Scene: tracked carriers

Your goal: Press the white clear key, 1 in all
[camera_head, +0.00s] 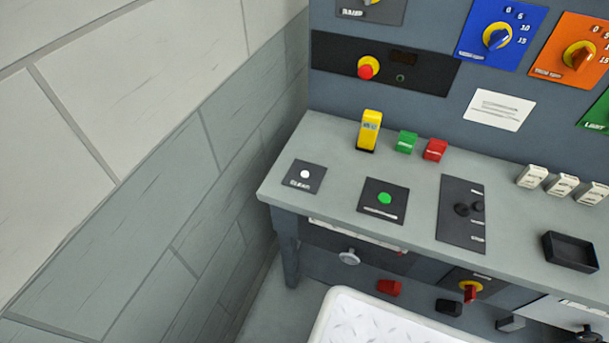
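The white clear key (305,174) is a small round white button on a dark square plate (297,184) marked "CLEAR". The plate lies flat at the left end of the grey bench top (337,153), near its left edge. Nothing covers the key and nothing touches it. My gripper is not in view.
A green button (384,198) on a dark plate sits to the right of the key. Behind stand a yellow block (369,130), a green block (406,141) and a red block (435,150). A tiled wall (130,170) rises at left. A white treaded surface (375,320) is below.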

